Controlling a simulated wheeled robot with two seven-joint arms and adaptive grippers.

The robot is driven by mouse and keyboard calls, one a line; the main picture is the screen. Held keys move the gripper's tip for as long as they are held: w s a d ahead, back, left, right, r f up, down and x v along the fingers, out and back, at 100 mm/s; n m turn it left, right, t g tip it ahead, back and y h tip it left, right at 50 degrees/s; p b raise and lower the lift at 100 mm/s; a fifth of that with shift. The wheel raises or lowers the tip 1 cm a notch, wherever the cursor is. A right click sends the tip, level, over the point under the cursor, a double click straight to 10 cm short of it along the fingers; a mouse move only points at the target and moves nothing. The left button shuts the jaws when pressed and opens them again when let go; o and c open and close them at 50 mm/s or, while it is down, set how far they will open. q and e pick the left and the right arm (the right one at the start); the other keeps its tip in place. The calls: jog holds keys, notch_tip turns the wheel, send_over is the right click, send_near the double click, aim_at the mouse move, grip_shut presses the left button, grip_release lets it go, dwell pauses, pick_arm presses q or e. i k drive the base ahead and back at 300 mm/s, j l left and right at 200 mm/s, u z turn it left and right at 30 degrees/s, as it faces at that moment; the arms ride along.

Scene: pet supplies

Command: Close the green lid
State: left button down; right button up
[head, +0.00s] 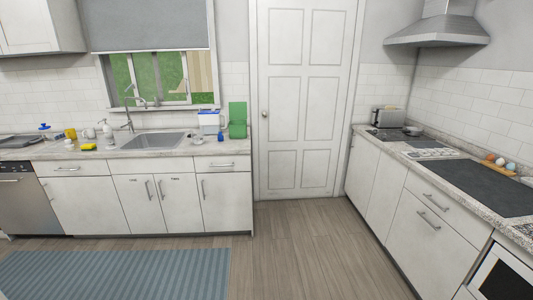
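A green lid (237,111) stands upright on the left counter, near its right end by the door. It appears to belong to a low green container (238,131) just below it, so the container looks open. They are small in the head view, and the hinge and the inside cannot be made out. Neither of my grippers is in view.
A white and blue box (209,122) and a small blue item (221,138) stand left of the green container. The sink (153,140) is further left. A blue striped rug (115,274) lies on the wooden floor (300,245), which is clear between the counters. A closed white door (302,100) stands behind.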

aim_at(238, 110)
jog(key=i, duration=1.65)
jog(key=i+j+z, duration=0.15)
jog(key=i+z, duration=0.15)
jog(key=i, duration=0.5)
jog(key=i+j+z, duration=0.25)
jog(key=i+z, duration=0.15)
jog(key=i+j+z, duration=0.4)
jog(key=i, duration=0.2)
